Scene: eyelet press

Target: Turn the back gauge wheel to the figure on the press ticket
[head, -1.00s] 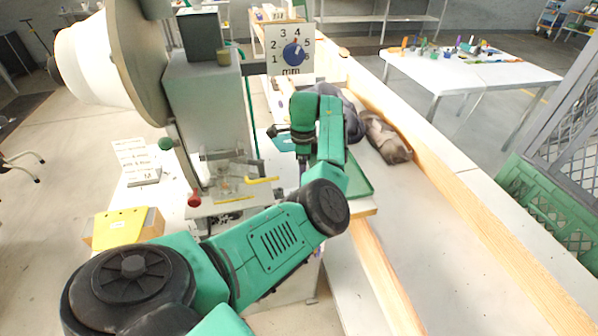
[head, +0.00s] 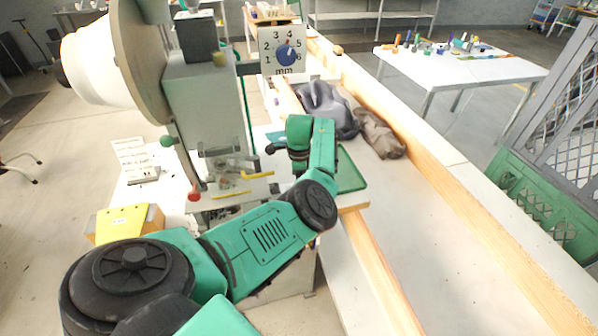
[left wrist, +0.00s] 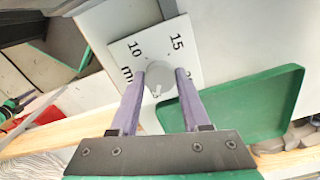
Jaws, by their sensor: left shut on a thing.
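In the left wrist view a pale round wheel (left wrist: 158,79) sits in front of a white scale plate (left wrist: 112,36) marked 10, 15 and partly hidden "mm". My left gripper (left wrist: 160,74) is shut on the wheel, one purple-grey finger on each side. A small white pointer mark shows on the wheel, but its reading is unclear. In the head view my left arm hides this wheel. The press (head: 203,105) stands at left. A white ticket (head: 131,153) stands on its left side; its print is too small to read. My right gripper is not in view.
A blue knob (head: 286,55) sits on another mm dial, numbered 1 to 6, on the press. A green tray (head: 351,172) lies beside my arm; grey and brown cloths (head: 379,134) lie behind it. A yellow-topped box (head: 122,224) stands at front left.

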